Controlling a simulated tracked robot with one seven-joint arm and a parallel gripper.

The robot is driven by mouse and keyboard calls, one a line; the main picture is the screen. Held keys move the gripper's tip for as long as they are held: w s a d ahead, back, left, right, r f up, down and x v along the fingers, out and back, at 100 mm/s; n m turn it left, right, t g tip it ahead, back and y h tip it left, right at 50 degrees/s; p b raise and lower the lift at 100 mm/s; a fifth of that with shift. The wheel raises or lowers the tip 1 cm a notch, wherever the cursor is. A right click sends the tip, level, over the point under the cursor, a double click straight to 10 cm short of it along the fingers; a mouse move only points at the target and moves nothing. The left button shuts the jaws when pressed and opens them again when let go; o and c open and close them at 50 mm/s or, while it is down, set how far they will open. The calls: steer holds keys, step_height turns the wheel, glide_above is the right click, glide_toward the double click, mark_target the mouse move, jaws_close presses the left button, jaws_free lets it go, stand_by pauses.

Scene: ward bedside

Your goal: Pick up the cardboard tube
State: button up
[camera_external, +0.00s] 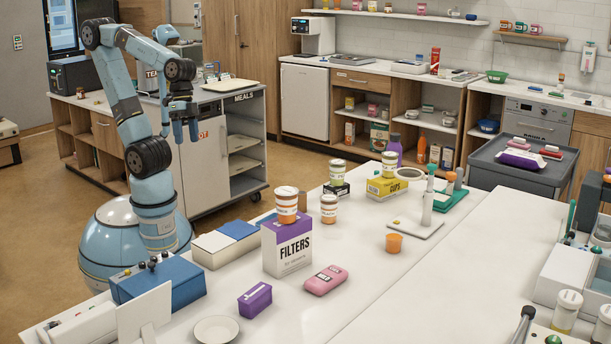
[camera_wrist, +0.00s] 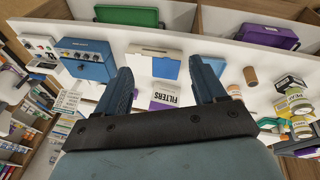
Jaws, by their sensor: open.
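The cardboard tube (camera_wrist: 250,76) is a small brown cylinder on the white table, to the right of my right finger in the wrist view. In the external view, the tube (camera_external: 303,201) is mostly hidden behind the FILTERS box and the jar on it. My gripper (camera_external: 185,130) is raised at the left, well apart from the tube, with fingers pointing down. In the wrist view, my gripper (camera_wrist: 159,70) is open, with nothing held between its fingers.
The purple and white FILTERS box (camera_external: 287,249) carries an orange-labelled jar (camera_external: 287,204). Another jar (camera_external: 329,208) stands right of the tube. A blue and white box (camera_external: 226,243) lies left of it. A yellow CUPS box (camera_external: 388,187) is farther back. The right-hand tabletop is largely clear.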

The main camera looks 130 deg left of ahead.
steer(key=w+a+f+n+g+h, duration=0.2)
steer(key=w+a+f+n+h, duration=0.1)
steer(key=w+f+n+h, duration=0.35)
steer(key=n+t+y, duration=0.4)
steer(key=n+t, duration=1.2)
steer(key=n, duration=0.8)
glide_toward(305, 200)
steer(key=x, duration=0.4)
steer(key=shift+w+d+r, duration=0.1)
steer(key=shift+w+r, duration=0.05)
steer(key=shift+w, duration=0.25)
steer(key=shift+x, duration=2.65)
steer(key=c, duration=1)
